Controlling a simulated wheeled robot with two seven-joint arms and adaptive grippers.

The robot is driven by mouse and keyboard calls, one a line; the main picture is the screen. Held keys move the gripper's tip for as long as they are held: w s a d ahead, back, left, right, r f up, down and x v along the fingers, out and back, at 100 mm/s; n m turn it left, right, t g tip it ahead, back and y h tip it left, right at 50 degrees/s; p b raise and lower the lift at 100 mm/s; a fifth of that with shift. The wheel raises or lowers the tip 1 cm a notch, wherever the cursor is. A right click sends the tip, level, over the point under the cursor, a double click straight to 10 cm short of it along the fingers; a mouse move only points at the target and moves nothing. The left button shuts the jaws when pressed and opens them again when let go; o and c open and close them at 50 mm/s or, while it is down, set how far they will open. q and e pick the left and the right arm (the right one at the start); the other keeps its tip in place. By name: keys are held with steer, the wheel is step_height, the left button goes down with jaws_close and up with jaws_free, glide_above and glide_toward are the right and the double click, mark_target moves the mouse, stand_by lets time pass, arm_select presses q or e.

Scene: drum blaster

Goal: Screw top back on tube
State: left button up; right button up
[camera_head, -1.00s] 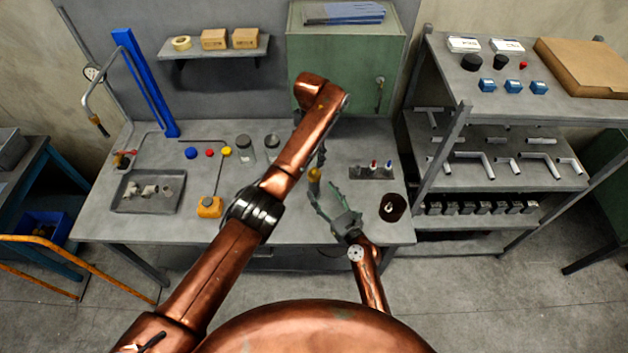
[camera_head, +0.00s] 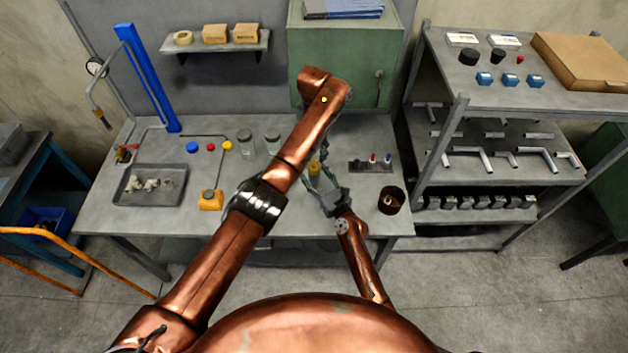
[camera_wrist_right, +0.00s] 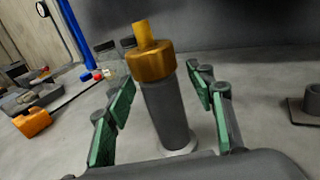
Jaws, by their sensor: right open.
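The tube (camera_wrist_right: 168,115) is a dark grey cylinder standing on the bench, with a pale ring at its foot. A brass top (camera_wrist_right: 151,62) with a narrow knob sits at its upper end; I cannot tell whether it is threaded tight. The top also shows in the head view (camera_head: 314,167). My right gripper (camera_wrist_right: 160,88) is open, its green-padded fingers on either side of the tube, with gaps visible. It also shows in the head view (camera_head: 320,172). My left arm reaches over the bench; its gripper is mostly hidden behind the forearm.
A grey tray (camera_head: 128,200) with fittings and an orange box (camera_head: 210,200) lie left. Glass jars (camera_head: 245,143) stand behind. A small rack (camera_head: 371,167) and a dark round pot (camera_head: 391,200) are at right. The front bench strip is clear.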

arm_select(q)
steer(key=shift+s+r, duration=0.25)
steer(key=shift+s, duration=0.25)
arm_select(e)
steer(key=shift+s+r, duration=0.25)
steer(key=shift+s, duration=0.05)
arm_select(q)
steer(key=shift+w+f, duration=0.4)
steer(key=shift+w, duration=0.15)
arm_select(e)
steer(key=shift+w+f, duration=0.4)
steer(key=shift+w, duration=0.1)
steer(key=c, duration=0.3)
arm_select(q)
steer(key=shift+s+r, duration=0.2)
steer(key=shift+s, duration=0.1)
arm_select(e)
steer(key=shift+s+r, duration=0.2)
steer(key=shift+s, duration=0.05)
steer(key=c, duration=0.5)
arm_select(q)
steer(key=shift+w+f, duration=0.1)
arm_select(e)
steer(key=shift+w+f, duration=0.1)
steer(key=c, duration=0.3)
jaws_close()
arm_select(q)
steer(key=shift+o, duration=0.6)
steer(key=o, duration=0.4)
steer(key=shift+o, duration=0.2)
